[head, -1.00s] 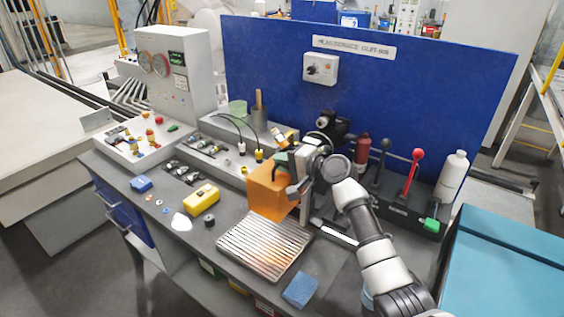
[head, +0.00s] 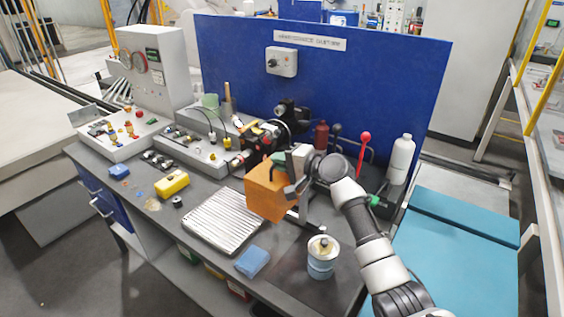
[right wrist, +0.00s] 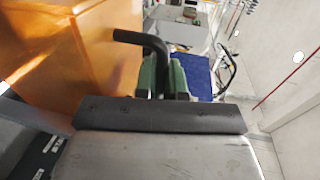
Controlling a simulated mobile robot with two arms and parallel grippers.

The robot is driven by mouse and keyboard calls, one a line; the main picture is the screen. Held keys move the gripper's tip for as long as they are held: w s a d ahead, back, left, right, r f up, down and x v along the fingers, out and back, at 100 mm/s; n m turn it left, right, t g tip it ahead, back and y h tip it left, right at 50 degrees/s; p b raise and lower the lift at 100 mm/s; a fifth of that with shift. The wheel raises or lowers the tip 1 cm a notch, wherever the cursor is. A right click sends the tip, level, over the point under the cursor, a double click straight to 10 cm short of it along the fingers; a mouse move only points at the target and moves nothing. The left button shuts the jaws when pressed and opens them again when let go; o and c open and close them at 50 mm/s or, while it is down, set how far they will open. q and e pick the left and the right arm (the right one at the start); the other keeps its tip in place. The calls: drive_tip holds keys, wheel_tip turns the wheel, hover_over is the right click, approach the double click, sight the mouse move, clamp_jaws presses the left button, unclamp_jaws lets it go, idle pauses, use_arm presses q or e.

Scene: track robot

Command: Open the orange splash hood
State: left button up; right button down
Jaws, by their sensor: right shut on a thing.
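The orange splash hood (head: 266,192) is a box-like cover on the bench, standing to the right of the ribbed metal plate (head: 224,221). The machine part (head: 262,135) behind and left of it lies uncovered. My right gripper (head: 287,172) is at the hood's right side. In the right wrist view the hood (right wrist: 70,45) fills the upper left, and its black bent handle (right wrist: 143,38) runs down to the green finger pads (right wrist: 163,78). The gripper is shut on this handle; the grip point is partly hidden. My left gripper does not show.
A metal can (head: 321,258) and a blue sponge (head: 252,261) lie at the bench front. A red-knobbed lever (head: 364,152) and a white bottle (head: 400,160) stand behind my right arm. A blue panel (head: 330,90) closes off the back.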

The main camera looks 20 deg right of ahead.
drive_tip(key=shift+w+a, duration=0.1)
drive_tip(key=shift+w, duration=0.05)
drive_tip(key=c, duration=1.6)
unclamp_jaws()
drive_tip(key=o, duration=0.3)
drive_tip(key=shift+o, duration=0.2)
drive_tip(key=shift+s+d, duration=0.2)
drive_tip(key=shift+s, duration=0.05)
use_arm(q)
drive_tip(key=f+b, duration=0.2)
drive_tip(key=b, duration=0.1)
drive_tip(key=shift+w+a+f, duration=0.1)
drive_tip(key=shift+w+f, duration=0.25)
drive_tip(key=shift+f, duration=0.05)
use_arm(e)
drive_tip(key=v, duration=1)
drive_tip(key=shift+s, duration=0.2)
drive_tip(key=shift+d+r, duration=0.1)
